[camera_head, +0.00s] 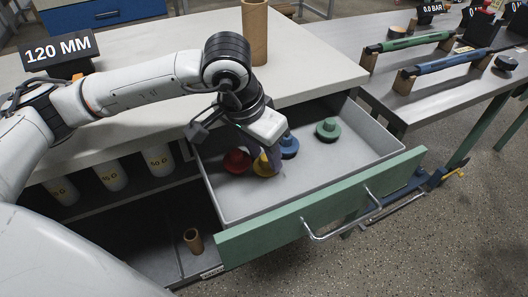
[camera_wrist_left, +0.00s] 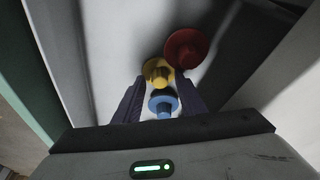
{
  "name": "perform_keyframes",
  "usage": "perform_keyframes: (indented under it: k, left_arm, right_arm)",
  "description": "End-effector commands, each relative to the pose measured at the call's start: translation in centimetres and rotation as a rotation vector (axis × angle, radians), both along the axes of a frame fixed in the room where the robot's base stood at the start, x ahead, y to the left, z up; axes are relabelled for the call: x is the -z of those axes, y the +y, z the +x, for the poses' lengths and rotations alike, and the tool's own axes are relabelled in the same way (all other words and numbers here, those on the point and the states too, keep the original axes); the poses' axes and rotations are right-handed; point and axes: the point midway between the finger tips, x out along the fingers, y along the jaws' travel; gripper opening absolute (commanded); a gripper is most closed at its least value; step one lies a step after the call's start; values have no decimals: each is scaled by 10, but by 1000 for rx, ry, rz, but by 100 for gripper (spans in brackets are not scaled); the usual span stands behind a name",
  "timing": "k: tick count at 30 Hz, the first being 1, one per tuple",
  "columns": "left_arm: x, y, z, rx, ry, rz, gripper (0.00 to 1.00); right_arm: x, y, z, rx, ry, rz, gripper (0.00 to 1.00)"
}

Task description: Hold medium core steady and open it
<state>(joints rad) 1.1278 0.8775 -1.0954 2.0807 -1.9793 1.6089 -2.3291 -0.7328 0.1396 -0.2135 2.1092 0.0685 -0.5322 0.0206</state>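A tall brown tube core (camera_head: 255,32) stands upright on the white worktop. A short brown core (camera_head: 193,240) stands in the lower compartment; I cannot tell which is the medium core. The open drawer (camera_head: 345,160) holds red (camera_head: 237,161), yellow (camera_head: 262,167), blue (camera_head: 288,146) and green (camera_head: 327,129) flanged plugs. My left gripper (camera_head: 275,165) reaches down into the drawer by the yellow and blue plugs. In the left wrist view its fingers (camera_wrist_left: 160,84) are apart, with the yellow (camera_wrist_left: 157,72) and blue (camera_wrist_left: 163,103) plugs seen between them; I see no grip. My right gripper is out of view.
The green drawer front (camera_head: 330,205) with a metal handle (camera_head: 345,225) sticks out over the floor. White labelled cylinders (camera_head: 110,174) stand on a shelf under the worktop. A grey bench (camera_head: 420,75) with green and blue bars is at right.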

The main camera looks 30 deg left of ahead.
Motion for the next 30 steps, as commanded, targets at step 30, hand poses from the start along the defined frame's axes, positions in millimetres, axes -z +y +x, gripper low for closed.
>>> perform_keyframes:
  k: [30]
  left_arm:
    - [-117, 9, -34, 0, 0, 1, 37]
  right_arm:
    - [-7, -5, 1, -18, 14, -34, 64]
